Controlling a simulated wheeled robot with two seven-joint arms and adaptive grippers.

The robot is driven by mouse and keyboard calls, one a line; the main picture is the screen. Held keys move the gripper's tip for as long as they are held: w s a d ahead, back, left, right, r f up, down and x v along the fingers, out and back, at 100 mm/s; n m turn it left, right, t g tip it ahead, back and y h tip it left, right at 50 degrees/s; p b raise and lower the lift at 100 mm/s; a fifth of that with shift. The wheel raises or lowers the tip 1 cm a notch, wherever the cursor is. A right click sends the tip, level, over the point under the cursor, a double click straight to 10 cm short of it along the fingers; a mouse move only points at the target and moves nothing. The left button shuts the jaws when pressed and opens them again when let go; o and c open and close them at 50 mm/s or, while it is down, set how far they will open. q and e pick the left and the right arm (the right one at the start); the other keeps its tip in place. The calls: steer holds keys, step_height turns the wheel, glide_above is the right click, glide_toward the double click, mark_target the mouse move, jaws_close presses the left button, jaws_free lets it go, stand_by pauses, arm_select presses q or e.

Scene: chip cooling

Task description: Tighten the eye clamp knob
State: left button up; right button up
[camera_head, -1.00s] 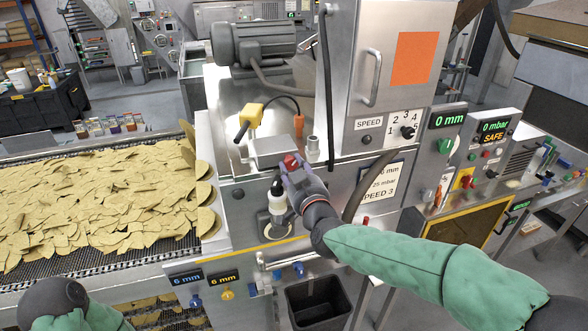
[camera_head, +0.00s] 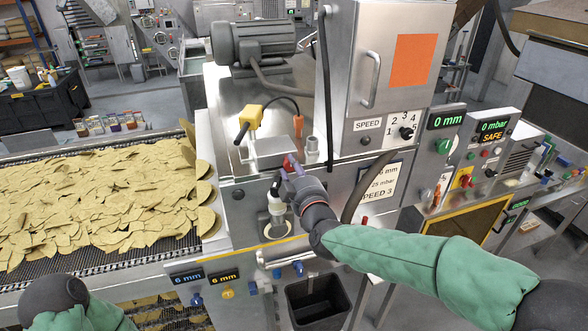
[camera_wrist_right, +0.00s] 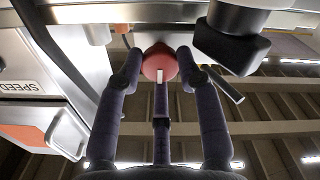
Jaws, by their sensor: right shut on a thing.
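The red knob (camera_wrist_right: 158,62) has a white mark that points down in the right wrist view. The purple-grey fingers of my right gripper (camera_wrist_right: 160,72) are closed around it, with a finger on each side and another below. In the head view the right gripper (camera_head: 292,172) reaches the front of the steel machine from the right. Only a little of the red knob (camera_head: 288,162) shows there, as the fingers cover most of it. A white cylinder with a dark top (camera_head: 277,207) hangs just left of and below the gripper.
A belt of chips (camera_head: 100,200) runs in from the left. A yellow device (camera_head: 250,117) with a cable stands above the knob. Blue and yellow knobs (camera_head: 228,293) sit below the "6 mm" displays. A black bin (camera_head: 318,303) stands below the gripper.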

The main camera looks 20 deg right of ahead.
steer(key=shift+d+r, duration=0.1)
steer(key=shift+r, duration=0.5)
steer(key=o, duration=1.1)
steer(key=shift+w, duration=0.1)
steer(key=shift+o, duration=0.2)
steer(key=shift+a+f, duration=0.2)
steer(key=shift+f, duration=0.15)
steer(key=shift+d+f, duration=0.1)
